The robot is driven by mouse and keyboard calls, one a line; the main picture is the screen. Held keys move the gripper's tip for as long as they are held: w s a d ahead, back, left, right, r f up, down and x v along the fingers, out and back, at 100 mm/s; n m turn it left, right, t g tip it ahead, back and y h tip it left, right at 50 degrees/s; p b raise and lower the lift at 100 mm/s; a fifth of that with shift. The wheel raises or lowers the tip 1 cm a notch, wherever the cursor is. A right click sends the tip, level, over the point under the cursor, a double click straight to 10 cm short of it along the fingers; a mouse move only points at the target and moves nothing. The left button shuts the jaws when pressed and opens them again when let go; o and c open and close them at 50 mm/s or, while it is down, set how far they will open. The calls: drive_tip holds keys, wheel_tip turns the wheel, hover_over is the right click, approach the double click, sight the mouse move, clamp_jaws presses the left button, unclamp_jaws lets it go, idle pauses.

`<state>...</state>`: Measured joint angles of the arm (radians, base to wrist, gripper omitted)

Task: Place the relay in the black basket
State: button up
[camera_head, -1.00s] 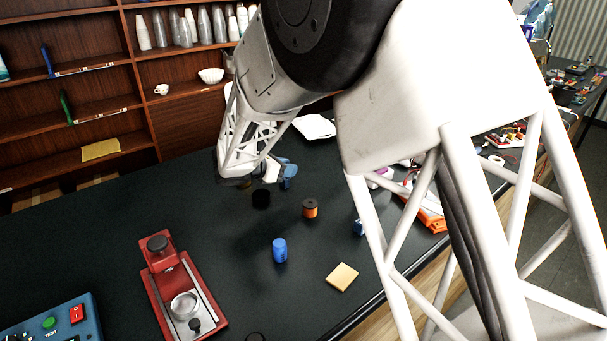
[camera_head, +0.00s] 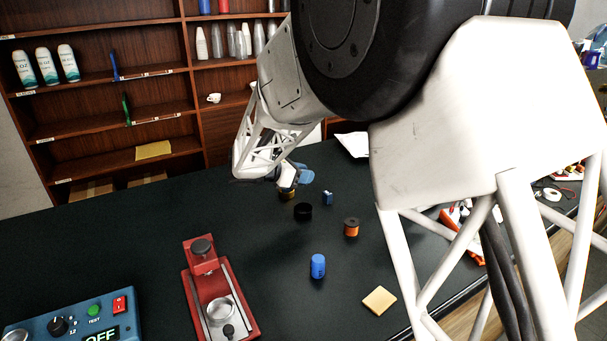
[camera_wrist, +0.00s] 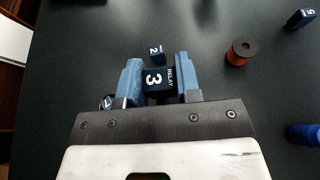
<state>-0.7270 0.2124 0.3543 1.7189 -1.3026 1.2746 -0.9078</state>
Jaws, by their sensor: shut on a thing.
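My gripper (camera_wrist: 158,80) is shut on a dark blue cube marked RELAY and 3 (camera_wrist: 157,82), which sits between its two blue fingers in the wrist view. In the head view, my gripper (camera_head: 292,178) is over the far part of the dark table, and the held relay cannot be made out there. A similar small cube marked 2 (camera_wrist: 157,52) lies just beyond the fingertips; a small blue cube (camera_head: 327,197) shows right of the gripper in the head view. No black basket can be made out in either view.
Another marked cube (camera_wrist: 300,19) lies at upper right.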

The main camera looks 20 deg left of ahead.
drive_tip(key=shift+f, duration=0.15)
drive_tip(key=shift+f, duration=4)
drive_tip(key=o, duration=1)
drive_tip(key=shift+r, duration=3.5)
